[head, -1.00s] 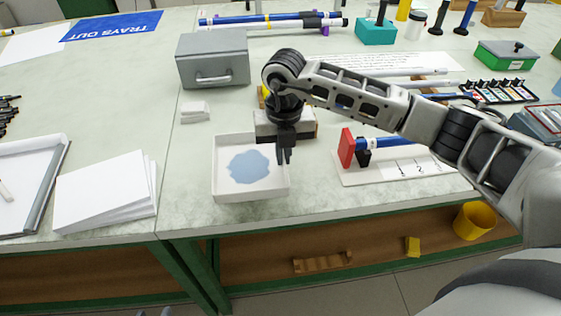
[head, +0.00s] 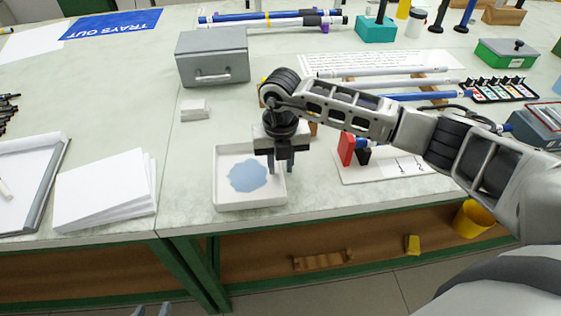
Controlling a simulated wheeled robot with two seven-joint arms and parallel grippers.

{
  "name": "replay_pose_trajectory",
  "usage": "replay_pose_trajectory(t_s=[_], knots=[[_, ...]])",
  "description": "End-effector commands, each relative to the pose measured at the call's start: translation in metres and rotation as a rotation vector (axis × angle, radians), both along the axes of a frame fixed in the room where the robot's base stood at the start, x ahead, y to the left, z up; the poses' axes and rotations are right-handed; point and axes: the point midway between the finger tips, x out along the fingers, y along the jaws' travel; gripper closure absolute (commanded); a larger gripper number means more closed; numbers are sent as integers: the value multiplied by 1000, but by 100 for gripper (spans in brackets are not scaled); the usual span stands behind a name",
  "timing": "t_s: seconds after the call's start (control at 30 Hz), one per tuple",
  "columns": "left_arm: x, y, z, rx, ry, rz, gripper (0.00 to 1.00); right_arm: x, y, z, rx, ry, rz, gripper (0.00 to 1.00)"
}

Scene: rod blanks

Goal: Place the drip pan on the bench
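The drip pan (head: 233,204), a shallow white square tray with a blue-grey patch inside, rests flat on the pale bench (head: 185,180) near its front edge. My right gripper (head: 281,168) points down at the pan's right wall. Its fingers are spread apart, one over the inside of the pan and one beyond the wall, with a gap between them. They hide part of that wall. Two grey tips of my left gripper (head: 152,311) show at the bottom edge, apart and empty, well in front of the bench.
A grey metal box (head: 212,58) and a small white block (head: 195,110) stand behind the pan. A stack of white sheets (head: 105,190) lies left. Bare bench surrounds the pan's left side.

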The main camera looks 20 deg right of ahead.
Motion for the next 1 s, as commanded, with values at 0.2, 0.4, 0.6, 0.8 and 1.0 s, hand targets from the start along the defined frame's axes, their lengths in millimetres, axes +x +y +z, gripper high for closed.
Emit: replay_pose_trajectory(t_s=[0.2,0.4,0.6,0.8,1.0], knots=[[0,1,2,4,-1,-3,64,1,0,10,0,-2,0,75],[-1,2,-2,8,4,-6,64,2,0,47,0,-6,0,75],[-3,2,-6,10,9,-7,64,1,0,90,1,-5,1,75],[-4,2,-7,10,12,-8,64,0,0,116,0,-2,0,75],[-3,1,-3,7,4,-8,64,0,0,123,0,0,0,75]])
